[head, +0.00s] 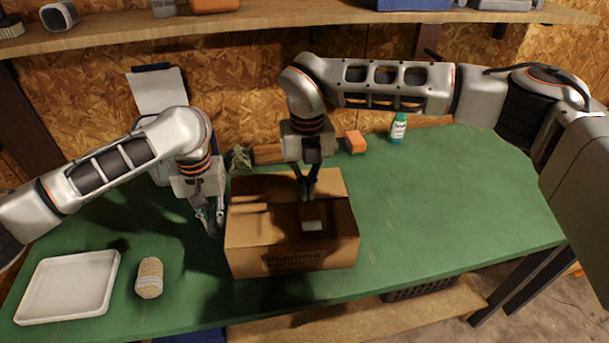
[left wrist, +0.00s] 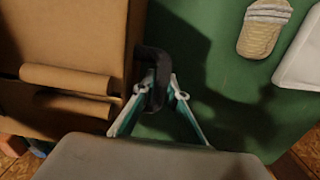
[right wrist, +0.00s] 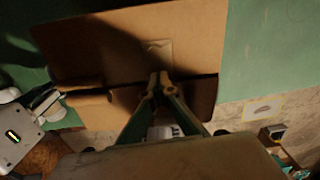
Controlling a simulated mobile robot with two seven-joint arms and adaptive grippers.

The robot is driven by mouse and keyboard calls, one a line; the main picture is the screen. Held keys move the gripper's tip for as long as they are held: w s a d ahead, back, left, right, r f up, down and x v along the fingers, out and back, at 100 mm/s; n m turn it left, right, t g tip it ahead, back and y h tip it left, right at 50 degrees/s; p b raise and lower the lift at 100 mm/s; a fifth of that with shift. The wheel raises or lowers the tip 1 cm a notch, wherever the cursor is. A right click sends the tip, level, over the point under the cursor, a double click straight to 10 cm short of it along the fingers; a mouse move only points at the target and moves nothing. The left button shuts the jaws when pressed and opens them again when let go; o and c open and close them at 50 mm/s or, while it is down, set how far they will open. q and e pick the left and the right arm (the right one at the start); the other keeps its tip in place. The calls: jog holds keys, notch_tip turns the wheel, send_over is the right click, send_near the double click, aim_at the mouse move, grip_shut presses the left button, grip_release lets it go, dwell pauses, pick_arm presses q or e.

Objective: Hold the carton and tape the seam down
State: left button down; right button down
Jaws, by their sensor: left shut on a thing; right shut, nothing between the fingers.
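The brown cardboard carton (head: 338,243) stands on the green bench, with printing on its front and a seam across its top. It also shows in the left wrist view (left wrist: 65,35) and the right wrist view (right wrist: 195,40). Raised brown bars (left wrist: 65,79) lie along both sides of the seam. My left gripper (head: 217,226) is shut on a dark hooked handle (left wrist: 153,72) at the carton's left side. My right gripper (head: 305,196) is shut and empty, pointing down over the seam. A brown patch with a pale end (head: 312,225) lies just below its tips; I cannot tell whether it is tape.
A white tray (head: 38,290) and a roll of twine (head: 149,278) are at the bench's front left. An orange block (head: 355,141) and a green bottle (head: 398,128) stand behind. The bench right of the carton is clear. A loaded shelf (head: 270,22) crosses above.

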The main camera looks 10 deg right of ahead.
jog(key=shift+w+d, duration=0.1)
jog(key=shift+w, duration=2.15)
jog(key=shift+r, duration=3.55)
send_near(309, 214)
jog(key=shift+f, duration=1.55)
jog(key=shift+f, duration=0.3)
